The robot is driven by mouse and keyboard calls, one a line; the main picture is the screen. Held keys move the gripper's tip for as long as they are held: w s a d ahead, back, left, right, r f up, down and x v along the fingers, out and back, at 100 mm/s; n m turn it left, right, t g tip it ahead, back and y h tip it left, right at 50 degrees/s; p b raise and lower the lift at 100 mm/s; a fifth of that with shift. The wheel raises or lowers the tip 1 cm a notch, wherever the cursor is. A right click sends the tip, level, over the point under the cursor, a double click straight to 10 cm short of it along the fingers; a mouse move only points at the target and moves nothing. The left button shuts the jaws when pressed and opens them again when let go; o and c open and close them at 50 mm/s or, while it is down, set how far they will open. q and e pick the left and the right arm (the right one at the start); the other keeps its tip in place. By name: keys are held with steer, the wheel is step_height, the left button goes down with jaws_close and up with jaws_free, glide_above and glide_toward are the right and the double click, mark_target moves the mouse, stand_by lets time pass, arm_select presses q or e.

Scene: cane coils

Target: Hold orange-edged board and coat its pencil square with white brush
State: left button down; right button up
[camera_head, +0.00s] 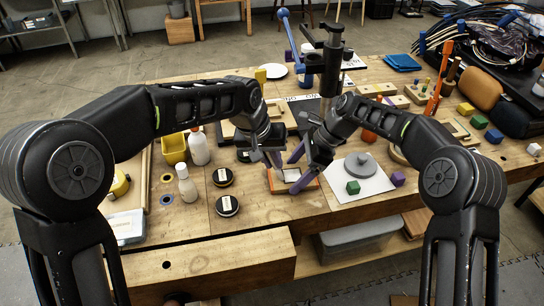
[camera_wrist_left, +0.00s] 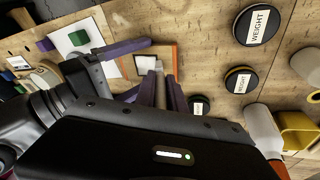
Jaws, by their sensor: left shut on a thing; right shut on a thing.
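The orange-edged board (camera_head: 279,186) lies near the middle front of the table, with a pale square (camera_head: 291,175) on its face. In the left wrist view the board (camera_wrist_left: 172,50) shows its orange rim and the white square (camera_wrist_left: 146,66).
Black weights (camera_head: 228,206) and white bottles (camera_head: 187,184) stand left of the board, with a yellow bin (camera_head: 174,149) behind. A white sheet (camera_head: 375,188) to the right carries a grey disc (camera_head: 361,166) and a green cube (camera_head: 353,187). A black stand (camera_head: 329,75) rises behind.

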arm_select(q)
steer(key=shift+s+d, duration=0.15)
stand_by(0.3)
steer(key=shift+w+d, duration=0.25)
steer(key=shift+d, duration=0.65)
steer(key=shift+d, duration=0.1)
steer(key=shift+w+d+f, duration=0.1)
steer(key=shift+w+d, duration=0.1)
steer(key=shift+d, duration=0.75)
steer(key=shift+d, duration=0.1)
steer(key=shift+w+d, duration=0.25)
steer(key=shift+d, duration=0.7)
steer(key=shift+a, duration=0.15)
steer(key=shift+s+a, duration=0.25)
steer(key=shift+a, duration=0.7)
